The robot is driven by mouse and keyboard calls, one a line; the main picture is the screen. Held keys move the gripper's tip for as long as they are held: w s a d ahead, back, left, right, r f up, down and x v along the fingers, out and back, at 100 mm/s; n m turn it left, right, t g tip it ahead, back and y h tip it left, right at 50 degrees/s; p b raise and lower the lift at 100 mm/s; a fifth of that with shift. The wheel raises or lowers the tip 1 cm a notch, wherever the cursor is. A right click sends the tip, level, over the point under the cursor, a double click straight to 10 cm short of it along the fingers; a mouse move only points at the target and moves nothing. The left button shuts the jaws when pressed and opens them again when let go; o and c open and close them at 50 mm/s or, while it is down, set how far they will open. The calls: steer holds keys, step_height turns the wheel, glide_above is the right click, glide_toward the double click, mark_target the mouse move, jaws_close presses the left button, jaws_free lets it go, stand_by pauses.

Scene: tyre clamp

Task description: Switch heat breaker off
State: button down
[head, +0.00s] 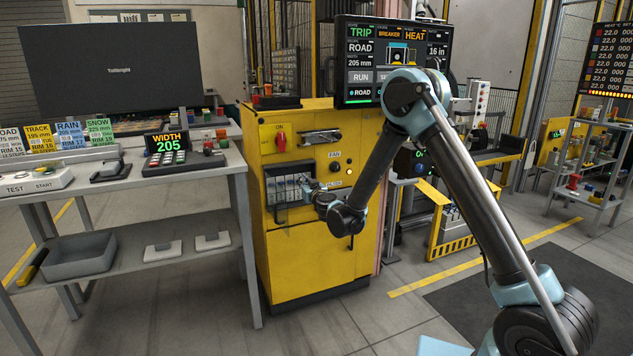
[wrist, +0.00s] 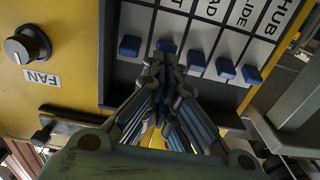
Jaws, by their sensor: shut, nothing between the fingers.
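The yellow cabinet (head: 312,240) carries a dark-framed breaker panel (head: 270,190), partly behind my gripper. In the wrist view the panel has a row of blue switches, including a leftmost one (wrist: 129,46) and a second one (wrist: 166,46). White labels above them are cut off; only ends such as "T", "AD", "IDE" and "HUB" read, so I cannot tell which is heat. My gripper (wrist: 163,66) is shut and empty, its tips just below the second switch; whether they touch it is unclear. In the head view my gripper (head: 308,187) is at the panel's right part.
A FAN knob (wrist: 27,46) sits beside the panel. A monitor (head: 393,62) above the cabinet reads TRIP, BREAKER and HEAT. A red knob (head: 281,140) is on the cabinet's upper left. A grey workbench (head: 210,165) stands close on the left. Open floor lies in front.

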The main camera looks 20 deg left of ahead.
steer(key=shift+s+d+f, duration=0.1)
steer(key=shift+s+f, duration=0.05)
steer(key=shift+f, duration=0.65)
steer(key=shift+f, duration=0.15)
steer(key=s+d+f, duration=0.5)
steer(key=d, duration=0.1)
steer(key=shift+s+d+f, duration=0.15)
steer(key=shift+s+d, duration=0.05)
steer(key=shift+s, duration=0.15)
stand_by(0.3)
stand_by(0.4)
